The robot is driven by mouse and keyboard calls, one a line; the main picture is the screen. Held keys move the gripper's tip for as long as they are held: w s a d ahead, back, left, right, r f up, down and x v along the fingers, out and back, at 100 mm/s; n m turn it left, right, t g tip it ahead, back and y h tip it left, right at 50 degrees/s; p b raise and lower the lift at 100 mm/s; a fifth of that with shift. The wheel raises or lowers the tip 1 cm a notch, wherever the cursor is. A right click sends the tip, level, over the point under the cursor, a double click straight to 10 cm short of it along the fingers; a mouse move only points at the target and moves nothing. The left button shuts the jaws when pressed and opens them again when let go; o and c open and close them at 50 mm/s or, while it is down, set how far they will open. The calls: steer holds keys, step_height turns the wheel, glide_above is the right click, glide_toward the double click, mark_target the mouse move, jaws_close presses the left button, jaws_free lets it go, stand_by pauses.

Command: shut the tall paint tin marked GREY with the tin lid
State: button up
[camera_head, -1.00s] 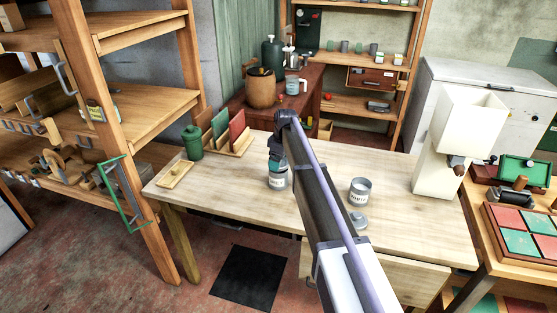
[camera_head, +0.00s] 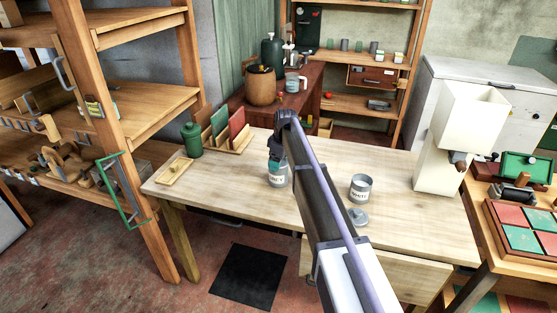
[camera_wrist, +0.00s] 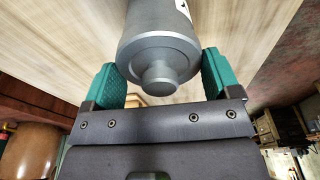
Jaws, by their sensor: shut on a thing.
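A tall grey tin (camera_head: 278,179) with a pale label stands on the wooden workbench, under my gripper (camera_head: 276,160). Its label is too small to read surely in the head view. In the wrist view the tin body (camera_wrist: 151,14) points away from me. The round grey tin lid (camera_wrist: 158,55) with its knob sits at the near end of the tin, looking level and flush with it. My gripper's teal fingers (camera_wrist: 158,80) are closed on either side of the lid. Whether any thin gap is left under the rim is hidden.
A second, open-looking tin (camera_head: 361,188) marked WHITE stands to the right, with a loose grey lid (camera_head: 358,215) before it. A green canister (camera_head: 192,140), a rack of panels (camera_head: 238,135) and a small wooden board (camera_head: 175,172) are at the left. A cream dispenser (camera_head: 440,160) stands right.

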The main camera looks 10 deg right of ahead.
steer(key=shift+f, duration=0.1)
steer(key=shift+f+b, duration=0.3)
steer(key=shift+b, duration=0.1)
steer(key=shift+r, duration=0.1)
steer(key=o, duration=0.9)
steer(key=shift+c, duration=0.2)
step_height(320, 180, up, 15)
steer(key=d+p, duration=0.1)
steer(key=p, duration=1.4)
steer(key=shift+s+d, duration=0.2)
steer(key=shift+s, duration=0.25)
